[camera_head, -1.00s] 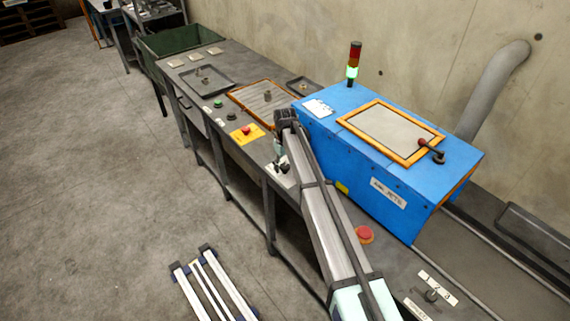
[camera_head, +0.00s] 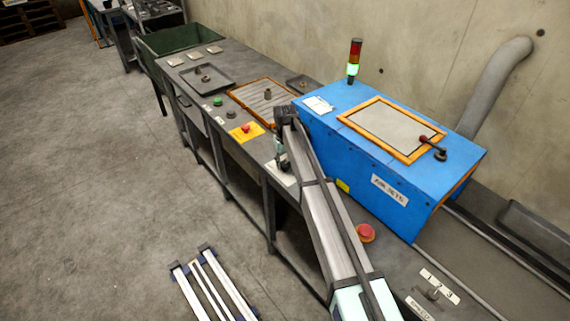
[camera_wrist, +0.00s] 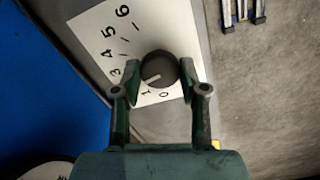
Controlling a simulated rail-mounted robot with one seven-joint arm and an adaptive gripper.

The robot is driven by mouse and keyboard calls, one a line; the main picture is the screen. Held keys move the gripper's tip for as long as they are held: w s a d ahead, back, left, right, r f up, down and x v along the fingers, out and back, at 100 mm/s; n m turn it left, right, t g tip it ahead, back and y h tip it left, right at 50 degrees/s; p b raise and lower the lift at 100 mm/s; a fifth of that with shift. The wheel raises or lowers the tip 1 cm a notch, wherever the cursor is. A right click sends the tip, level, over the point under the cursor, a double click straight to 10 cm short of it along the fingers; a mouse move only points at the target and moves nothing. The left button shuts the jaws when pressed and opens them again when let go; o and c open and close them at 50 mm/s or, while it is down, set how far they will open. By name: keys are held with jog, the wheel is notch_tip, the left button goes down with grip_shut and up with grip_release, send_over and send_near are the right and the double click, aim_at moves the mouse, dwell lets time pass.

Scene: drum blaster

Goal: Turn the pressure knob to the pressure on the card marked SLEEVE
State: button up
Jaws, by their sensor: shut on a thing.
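The pressure knob (camera_wrist: 158,68) is a round dark knob with a white pointer line, on a white dial plate (camera_wrist: 88,25) marked with numbers from 0 to 6. The pointer aims down-left in the wrist view, at the low end of the scale near 1 and 2. My gripper (camera_wrist: 159,82) is shut on the knob, one finger on each side. The left finger covers part of the scale around 2. In the head view my gripper (camera_head: 281,165) is over the dial plate at the bench's front edge, and the knob is hardly visible. No card legibly reads SLEEVE.
A blue cabinet (camera_head: 350,160) with an orange-framed window stands right beside my arm. A white card (camera_head: 317,104) lies on its top, too small to read. A red button on yellow (camera_head: 246,132) and another red button (camera_head: 365,233) are on the bench. Several pale plates lie at the far end.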

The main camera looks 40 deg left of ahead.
aim_at(285, 164)
jog(key=m, duration=0.1)
jog(key=m+b, duration=0.1)
jog(key=m, duration=0.1)
jog(key=shift+f+m, duration=0.2)
jog(key=shift+m, duration=0.1)
jog(key=shift+r+m+b, duration=0.1)
jog(key=shift+m+b, duration=0.7)
jog(key=shift+m, duration=1)
jog(key=shift+d, duration=0.1)
jog(key=shift+s, duration=0.1)
jog(key=o, duration=1.1)
jog(key=shift+o, duration=0.2)
jog(key=shift+r, duration=0.1)
notch_tip(285, 164, up, 12)
